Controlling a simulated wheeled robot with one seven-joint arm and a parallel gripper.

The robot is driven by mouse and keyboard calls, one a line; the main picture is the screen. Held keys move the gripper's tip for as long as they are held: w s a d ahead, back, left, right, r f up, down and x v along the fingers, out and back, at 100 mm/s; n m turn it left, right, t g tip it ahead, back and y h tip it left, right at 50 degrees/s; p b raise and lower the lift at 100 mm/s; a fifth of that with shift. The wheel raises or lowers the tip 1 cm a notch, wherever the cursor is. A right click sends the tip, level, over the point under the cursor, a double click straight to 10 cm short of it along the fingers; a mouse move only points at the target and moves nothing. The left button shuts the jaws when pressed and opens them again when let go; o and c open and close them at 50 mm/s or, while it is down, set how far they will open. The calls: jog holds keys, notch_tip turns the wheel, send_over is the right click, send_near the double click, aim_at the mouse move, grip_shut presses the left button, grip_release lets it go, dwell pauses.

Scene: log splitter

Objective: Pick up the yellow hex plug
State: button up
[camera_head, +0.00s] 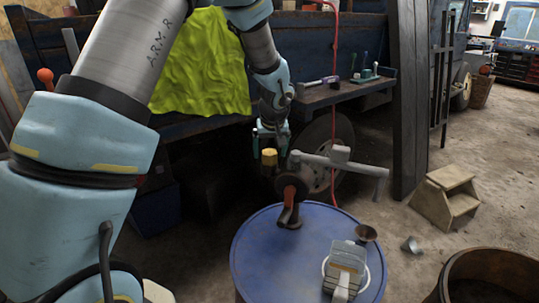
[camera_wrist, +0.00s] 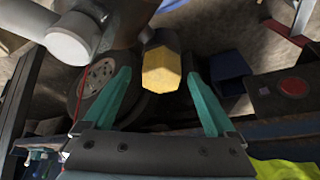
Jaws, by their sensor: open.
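The yellow hex plug (camera_head: 269,157) sits at the left end of the grey and dark metal fitting (camera_head: 333,160) that stands on the blue drum. In the wrist view the plug (camera_wrist: 161,72) shows between the two teal fingertips, with a gap on each side. My gripper (camera_head: 269,146) is open and points down at the plug from just above. It also shows in the wrist view (camera_wrist: 158,75), empty. I cannot tell whether the fingertips reach down past the plug's top.
A truck bed with a yellow-green cloth (camera_head: 203,65) stands behind.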

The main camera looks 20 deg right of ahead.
aim_at(269, 152)
jog(key=shift+x, duration=0.8)
jog(key=shift+a, duration=0.1)
grip_shut()
notch_tip(269, 152, up, 10)
jog(key=b, duration=0.2)
jog(key=shift+b, duration=0.3)
dwell(0.8)
